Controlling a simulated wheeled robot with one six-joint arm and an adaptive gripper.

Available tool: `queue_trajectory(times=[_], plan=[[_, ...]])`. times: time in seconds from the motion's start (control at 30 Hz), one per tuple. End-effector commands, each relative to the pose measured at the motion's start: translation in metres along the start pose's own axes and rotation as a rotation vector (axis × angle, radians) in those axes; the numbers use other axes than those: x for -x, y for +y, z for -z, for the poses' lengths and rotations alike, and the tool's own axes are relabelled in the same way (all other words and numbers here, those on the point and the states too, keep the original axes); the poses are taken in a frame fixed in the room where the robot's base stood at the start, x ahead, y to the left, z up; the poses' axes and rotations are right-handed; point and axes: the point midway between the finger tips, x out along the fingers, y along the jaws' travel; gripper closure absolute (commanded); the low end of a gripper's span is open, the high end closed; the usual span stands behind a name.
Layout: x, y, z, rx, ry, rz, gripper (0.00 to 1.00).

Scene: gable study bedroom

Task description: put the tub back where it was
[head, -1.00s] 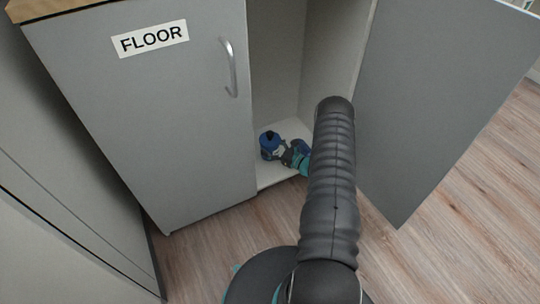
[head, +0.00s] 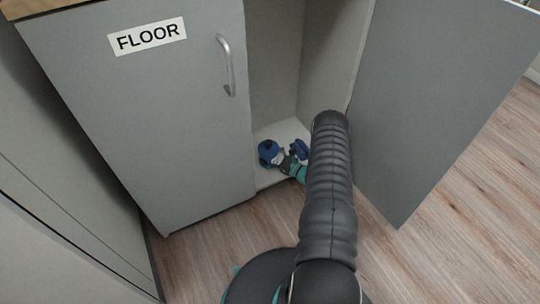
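A small blue tub (head: 267,149) with a dark top and a pale patch is low inside the open cabinet, near the front of its floor. My gripper (head: 281,162) reaches in from the right with its dark fingers against the tub's right side. It appears shut on the tub, though the fingers are small in view. I cannot tell whether the tub touches the cabinet floor (head: 285,132). My arm hides part of the space to the right.
Another blue object (head: 300,148) is just behind my gripper, partly hidden. The closed grey door labelled FLOOR (head: 150,110) is left of the opening. The open door (head: 430,110) stands at right. Wooden floor (head: 460,220) is clear at lower right.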

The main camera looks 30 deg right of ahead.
Motion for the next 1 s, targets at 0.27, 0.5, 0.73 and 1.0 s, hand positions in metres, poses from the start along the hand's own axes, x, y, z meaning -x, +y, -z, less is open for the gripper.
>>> queue_trajectory(times=[0.27, 0.5, 0.73, 1.0], plan=[[0.0, 0.0, -0.001, 0.0, 0.0, 0.0, 0.0], [0.004, -0.001, -0.004, -0.001, 0.0, 0.002, 0.0], [0.044, -0.002, -0.003, -0.002, 0.001, 0.005, 0.0], [0.095, -0.001, -0.003, -0.001, 0.0, 0.004, 0.0]])
